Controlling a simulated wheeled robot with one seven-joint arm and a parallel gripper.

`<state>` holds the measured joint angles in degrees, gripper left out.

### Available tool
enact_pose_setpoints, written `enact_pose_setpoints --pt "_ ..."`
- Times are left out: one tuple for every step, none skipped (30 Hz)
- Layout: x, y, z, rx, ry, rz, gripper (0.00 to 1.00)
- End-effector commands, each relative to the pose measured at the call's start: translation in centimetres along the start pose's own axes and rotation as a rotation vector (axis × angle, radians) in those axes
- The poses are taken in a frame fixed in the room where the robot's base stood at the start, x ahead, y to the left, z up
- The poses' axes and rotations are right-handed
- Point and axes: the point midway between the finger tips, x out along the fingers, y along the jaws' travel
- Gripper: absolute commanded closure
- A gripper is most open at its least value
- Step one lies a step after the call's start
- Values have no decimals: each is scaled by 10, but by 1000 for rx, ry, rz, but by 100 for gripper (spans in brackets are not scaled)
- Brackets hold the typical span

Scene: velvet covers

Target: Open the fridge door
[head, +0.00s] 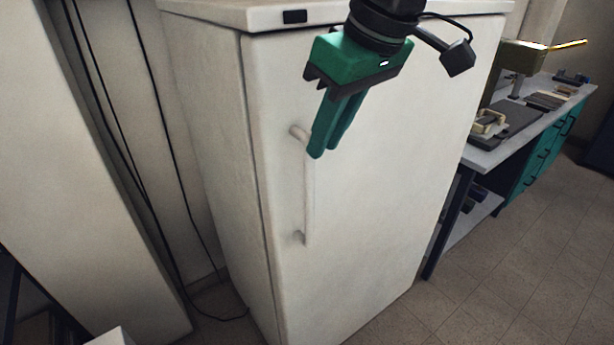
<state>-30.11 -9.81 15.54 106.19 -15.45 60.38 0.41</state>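The white fridge (215,130) stands upright in the middle of the head view. Its door (385,190) faces me and looks closed, flush with the body. A white vertical bar handle (308,205) sits on the left part of the door, its upper mount at the top and lower mount below. My green gripper (323,150) points down in front of the door, its fingertips beside the handle's upper end and overlapping it in the picture. The two fingers appear close together, seen at a slant; I cannot tell whether there is a gap between them or whether they touch the handle.
A workbench (485,155) with tools and teal drawers (545,150) stands right of the fridge. A pale panel (75,150) and dark hanging cables (165,120) are on the left. Tiled floor (500,270) is clear at the lower right.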

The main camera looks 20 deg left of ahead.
Motion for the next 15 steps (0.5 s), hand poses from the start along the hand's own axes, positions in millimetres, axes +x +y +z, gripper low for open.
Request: enact_pose_setpoints --pt "-1 -5 -5 -12 11 -4 78" --pt "-1 -5 -5 -12 11 -4 78" --pt "-1 -5 -5 -12 10 -4 78" --pt "-1 -4 -4 -11 10 -4 78" --pt "0 -4 -4 -10 9 -4 78" --pt "2 -4 -4 -10 9 -4 78" --pt "3 -4 -4 -10 9 -4 78" --pt "6 -4 -4 -9 8 -4 78" --pt "10 -4 -4 -10 8 -5 78" --pt "14 -4 -4 -10 6 -5 78" --pt "18 -4 -3 -9 5 -5 78" --pt "24 -4 -3 -8 5 -4 78" --pt "29 -4 -3 -8 5 -4 78" --pt "34 -4 -3 -8 5 -4 78" --pt "42 -4 -3 -8 4 -5 78"
